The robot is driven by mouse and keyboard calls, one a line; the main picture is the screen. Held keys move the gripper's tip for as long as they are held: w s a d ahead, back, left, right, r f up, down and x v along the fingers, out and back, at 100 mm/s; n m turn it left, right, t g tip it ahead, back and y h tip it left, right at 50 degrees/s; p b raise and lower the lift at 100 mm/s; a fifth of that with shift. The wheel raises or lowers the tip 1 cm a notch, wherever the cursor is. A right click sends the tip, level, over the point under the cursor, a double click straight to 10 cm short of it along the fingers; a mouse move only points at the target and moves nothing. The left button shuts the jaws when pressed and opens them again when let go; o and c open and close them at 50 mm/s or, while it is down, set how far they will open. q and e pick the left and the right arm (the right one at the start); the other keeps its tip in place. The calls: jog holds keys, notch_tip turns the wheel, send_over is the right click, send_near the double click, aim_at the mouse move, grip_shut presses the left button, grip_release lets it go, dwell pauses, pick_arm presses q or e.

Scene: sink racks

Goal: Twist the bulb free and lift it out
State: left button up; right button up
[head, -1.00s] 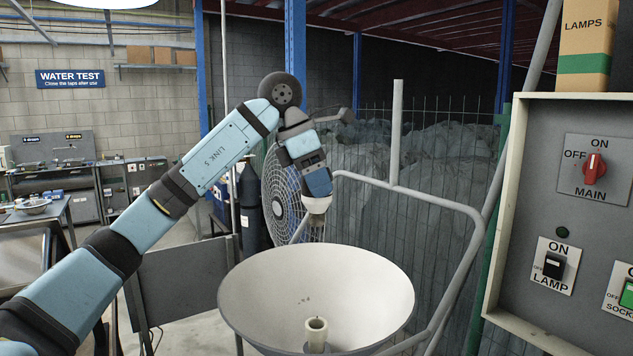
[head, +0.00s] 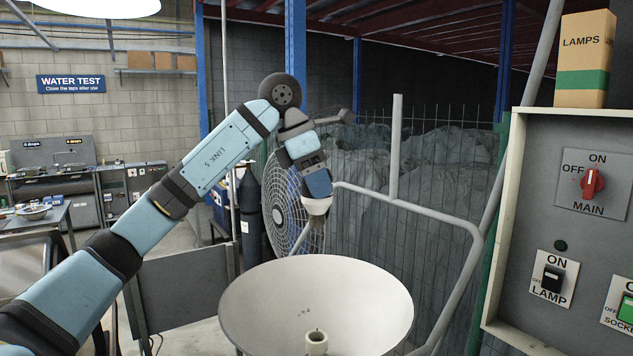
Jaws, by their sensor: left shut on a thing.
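My left gripper (head: 317,198) hangs pointing down above the far rim of a wide white lamp shade (head: 262,305). It is shut on a small whitish thing, which I take to be the bulb (head: 317,208); little of it shows below the wrist. The shade opens upward like a bowl. A cream socket (head: 316,341) stands at its bottom with an open, empty top. The held thing is well clear of the socket. My right gripper is not in view.
A grey switch panel (head: 540,215) with a red main switch (head: 592,183) and a black lamp switch (head: 552,280) stands at the right. A cardboard lamps box (head: 583,50) sits on it. A bent grey pipe (head: 440,212) and a round fan guard (head: 283,205) stand behind the shade.

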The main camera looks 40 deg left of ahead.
pick_arm(q)
jog(key=shift+r+p, duration=0.95)
jog(key=shift+r, duration=4.05)
